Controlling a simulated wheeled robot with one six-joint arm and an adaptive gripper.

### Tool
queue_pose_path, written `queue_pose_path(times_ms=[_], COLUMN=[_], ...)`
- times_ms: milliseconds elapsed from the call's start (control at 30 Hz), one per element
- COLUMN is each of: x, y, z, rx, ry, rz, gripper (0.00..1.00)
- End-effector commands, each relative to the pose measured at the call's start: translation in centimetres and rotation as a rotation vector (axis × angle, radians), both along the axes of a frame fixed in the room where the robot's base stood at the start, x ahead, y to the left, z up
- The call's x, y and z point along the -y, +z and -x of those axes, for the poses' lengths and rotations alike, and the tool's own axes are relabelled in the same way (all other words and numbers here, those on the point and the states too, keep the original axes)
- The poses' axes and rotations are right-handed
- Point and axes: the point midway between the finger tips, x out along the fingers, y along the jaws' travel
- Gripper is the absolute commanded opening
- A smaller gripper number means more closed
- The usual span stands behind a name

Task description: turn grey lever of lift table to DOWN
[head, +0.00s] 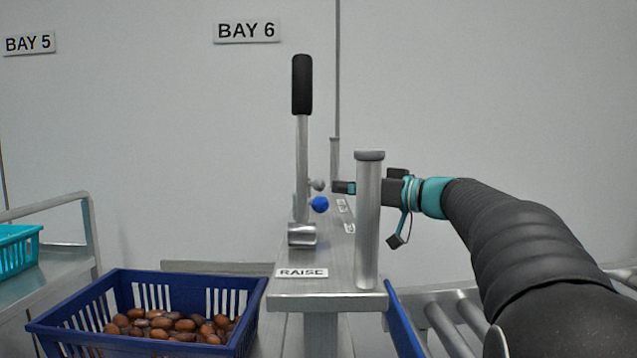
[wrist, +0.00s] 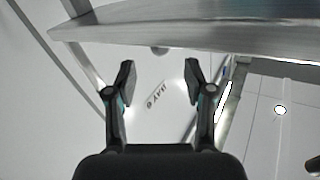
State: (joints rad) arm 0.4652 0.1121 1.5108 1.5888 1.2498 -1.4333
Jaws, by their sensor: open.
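A small grey ball knob (head: 318,185), apparently the end of the grey lever, shows beside the tall handle's shaft on the metal lift-table stand (head: 325,284). Its arm is mostly hidden. A blue ball knob (head: 320,204) sits just below and nearer. Two small labels (head: 343,205) lie right of the knobs, too small to read. My gripper (head: 343,188) reaches in from the right behind a thick post, its dark tip a little right of the grey knob, seemingly apart. In the wrist view my gripper (wrist: 160,76) is open and empty; a small grey rounded shape (wrist: 160,50) shows beyond the fingers.
A tall black-gripped handle (head: 302,85) stands upright at the stand's left, above a RAISE label (head: 302,272). The thick metal post (head: 368,220) stands before my gripper. A metal beam (wrist: 200,28) crosses the wrist view.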

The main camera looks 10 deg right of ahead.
Motion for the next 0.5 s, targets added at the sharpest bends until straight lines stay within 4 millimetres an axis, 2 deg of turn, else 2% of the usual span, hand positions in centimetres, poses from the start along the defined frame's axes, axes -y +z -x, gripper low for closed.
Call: queue_pose_path(times_ms=[200,500], x=[-3.0,-5.2], y=[0.1,0.0], z=[-2.9,-5.1], rx=[-0.001,-0.001], ry=[0.005,0.003], rz=[0.0,0.0], gripper=[0.53,0.53])
